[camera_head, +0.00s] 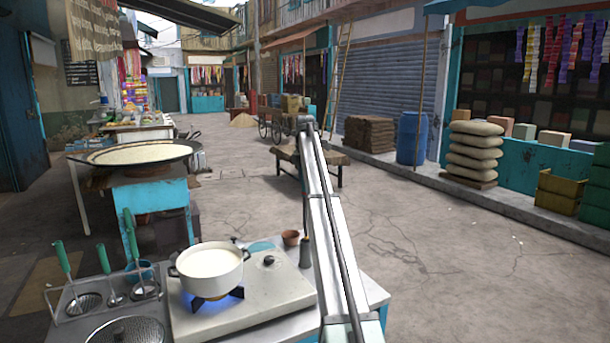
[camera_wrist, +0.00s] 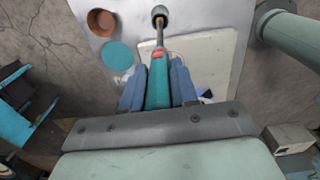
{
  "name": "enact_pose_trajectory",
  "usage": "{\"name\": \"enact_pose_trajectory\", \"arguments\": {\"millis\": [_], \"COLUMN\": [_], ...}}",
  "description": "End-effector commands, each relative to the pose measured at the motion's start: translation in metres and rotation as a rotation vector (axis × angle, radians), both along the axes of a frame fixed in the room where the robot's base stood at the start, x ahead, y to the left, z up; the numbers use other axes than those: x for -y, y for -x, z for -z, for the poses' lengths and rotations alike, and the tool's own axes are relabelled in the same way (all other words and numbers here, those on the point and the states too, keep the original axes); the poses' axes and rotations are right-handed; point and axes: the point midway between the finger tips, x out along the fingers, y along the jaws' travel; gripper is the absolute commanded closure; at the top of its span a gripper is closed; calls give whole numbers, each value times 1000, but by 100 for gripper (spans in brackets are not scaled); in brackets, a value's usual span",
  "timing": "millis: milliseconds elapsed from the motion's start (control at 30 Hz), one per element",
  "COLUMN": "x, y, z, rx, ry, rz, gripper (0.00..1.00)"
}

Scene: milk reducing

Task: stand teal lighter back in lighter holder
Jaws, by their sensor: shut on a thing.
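My gripper (camera_wrist: 159,82) shows in the wrist view with blue fingers shut on the teal lighter (camera_wrist: 158,92), one finger on each side of its teal handle. The lighter has a red mark and a thin grey metal rod pointing away from the gripper. The rod's far end overlaps the lighter holder (camera_wrist: 159,12), a small dark round cup. I cannot tell whether the tip is inside or only above it. In the head view the dark upright holder (camera_head: 306,252) stands at the counter's right, beside my arm. The gripper and lighter cannot be made out there.
A clay cup (camera_head: 290,238) and a flat teal disc (camera_head: 261,246) are close to the holder. A white pot of milk (camera_head: 208,268) sits over a blue flame on the stove (camera_head: 283,292). Ladles with green handles (camera_head: 63,259) stand at the left.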

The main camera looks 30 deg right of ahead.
Motion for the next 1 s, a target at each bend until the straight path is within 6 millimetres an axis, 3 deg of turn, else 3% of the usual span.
{"name": "enact_pose_trajectory", "arguments": {"millis": [1000], "x": [0], "y": [0], "z": [65], "rx": [0], "ry": [0], "rz": [0], "gripper": [100]}}
